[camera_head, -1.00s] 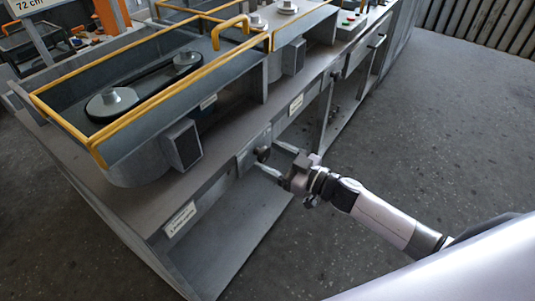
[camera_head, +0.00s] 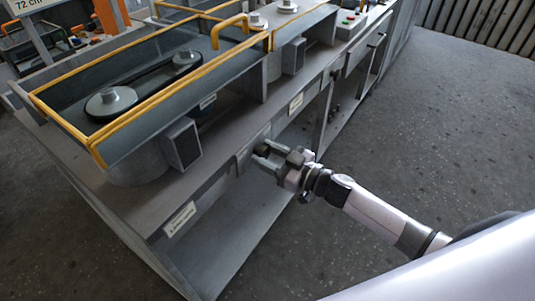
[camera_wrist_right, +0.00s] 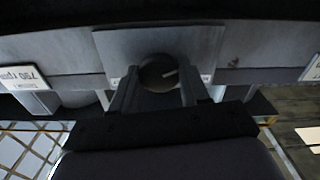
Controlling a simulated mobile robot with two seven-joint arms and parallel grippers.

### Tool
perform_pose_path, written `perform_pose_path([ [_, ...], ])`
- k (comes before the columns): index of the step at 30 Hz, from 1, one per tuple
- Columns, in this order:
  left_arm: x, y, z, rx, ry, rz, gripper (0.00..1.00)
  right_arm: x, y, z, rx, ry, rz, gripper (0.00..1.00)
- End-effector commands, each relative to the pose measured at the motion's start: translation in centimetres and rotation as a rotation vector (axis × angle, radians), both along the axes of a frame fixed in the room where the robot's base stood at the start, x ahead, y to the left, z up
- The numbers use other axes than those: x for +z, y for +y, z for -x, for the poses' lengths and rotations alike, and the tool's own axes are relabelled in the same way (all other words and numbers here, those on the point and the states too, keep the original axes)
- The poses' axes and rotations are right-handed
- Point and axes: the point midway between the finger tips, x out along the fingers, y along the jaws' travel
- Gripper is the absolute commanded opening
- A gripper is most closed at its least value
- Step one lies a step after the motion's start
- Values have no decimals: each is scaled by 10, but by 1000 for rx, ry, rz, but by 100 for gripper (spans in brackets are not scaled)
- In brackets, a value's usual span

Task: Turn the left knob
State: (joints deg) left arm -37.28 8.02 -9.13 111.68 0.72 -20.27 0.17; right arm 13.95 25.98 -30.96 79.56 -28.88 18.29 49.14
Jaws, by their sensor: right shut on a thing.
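The left knob (camera_head: 262,151) is a small dark round knob on a grey plate at the front of the grey bench. My left gripper is not in view.
The bench (camera_head: 150,213) carries a blower housing with yellow rails (camera_head: 145,104) and a belt over pulleys. A white label (camera_head: 180,218) sits on the front edge. The floor (camera_head: 400,130) at right is clear.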

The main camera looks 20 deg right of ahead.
Motion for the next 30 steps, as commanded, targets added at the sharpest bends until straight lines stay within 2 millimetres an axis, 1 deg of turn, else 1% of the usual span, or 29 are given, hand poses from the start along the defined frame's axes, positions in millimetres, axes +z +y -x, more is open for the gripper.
perform_pose_path([
  [8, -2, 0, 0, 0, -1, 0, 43, 0, 1, 1, 1, -100, 126, 15],
  [30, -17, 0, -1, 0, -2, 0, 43, -3, 2, 2, 2, -528, 676, 15],
])
